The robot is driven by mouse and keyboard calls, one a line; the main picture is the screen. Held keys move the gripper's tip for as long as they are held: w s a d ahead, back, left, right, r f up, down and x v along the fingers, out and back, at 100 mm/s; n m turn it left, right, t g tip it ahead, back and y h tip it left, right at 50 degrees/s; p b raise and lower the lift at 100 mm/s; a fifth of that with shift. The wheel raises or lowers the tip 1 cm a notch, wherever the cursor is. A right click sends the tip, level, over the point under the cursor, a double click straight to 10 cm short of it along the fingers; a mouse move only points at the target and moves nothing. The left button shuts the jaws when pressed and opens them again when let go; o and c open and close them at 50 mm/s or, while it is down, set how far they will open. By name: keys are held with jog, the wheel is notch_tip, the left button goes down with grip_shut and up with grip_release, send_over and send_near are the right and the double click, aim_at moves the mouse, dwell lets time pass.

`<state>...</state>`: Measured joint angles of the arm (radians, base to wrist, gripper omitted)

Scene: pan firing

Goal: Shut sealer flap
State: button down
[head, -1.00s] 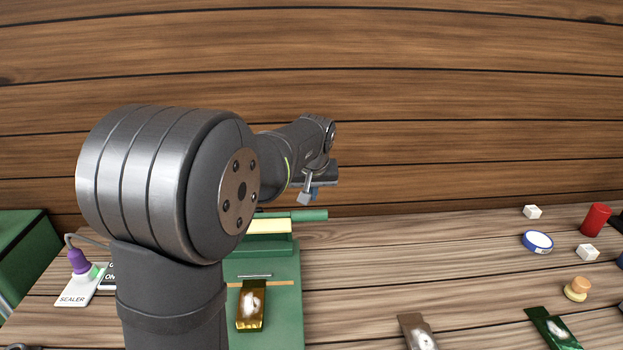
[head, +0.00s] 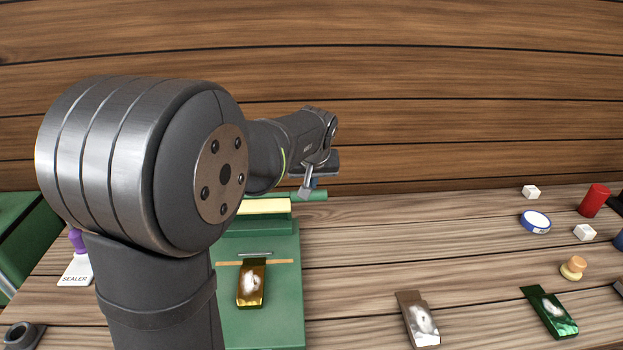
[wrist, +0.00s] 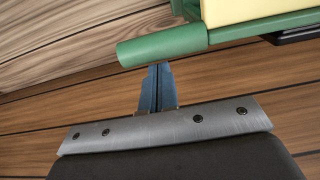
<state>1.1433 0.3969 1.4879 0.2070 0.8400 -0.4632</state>
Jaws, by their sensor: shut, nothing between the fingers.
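The green sealer (head: 285,280) stands at the centre left, partly hidden behind my arm. Its flap (head: 262,207), with a pale yellow strip, is at the back of the base and appears raised. A green handle bar (head: 312,196) sticks out to the right of it. A gold packet (head: 251,284) lies on the base. My gripper (head: 308,190) is shut and empty beside the handle bar. In the wrist view its fingertips (wrist: 157,68) are right at the edge of the handle bar (wrist: 160,47); I cannot tell whether they touch.
A silver packet (head: 418,320) and a green packet (head: 551,312) lie to the right. A blue-and-white roll (head: 536,222), a red cylinder (head: 594,200) and white cubes (head: 531,192) stand farther right. A plank wall (head: 450,100) rises behind. The table between sealer and packets is clear.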

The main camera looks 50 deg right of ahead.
jog(key=shift+s+a+f+t+h, duration=0.3)
jog(key=shift+s+a, duration=0.35)
jog(key=s+a+f, duration=0.6)
jog(key=f, duration=0.4)
jog(key=shift+s+a+f, duration=0.3)
jog(key=shift+a, duration=0.05)
jog(key=s+a+r, duration=0.4)
jog(key=s+a, duration=0.3)
jog(key=shift+s+a+r, duration=0.2)
jog(key=shift+s+a, duration=0.1)
jog(key=shift+s, duration=0.05)
jog(key=shift+w+d, duration=0.1)
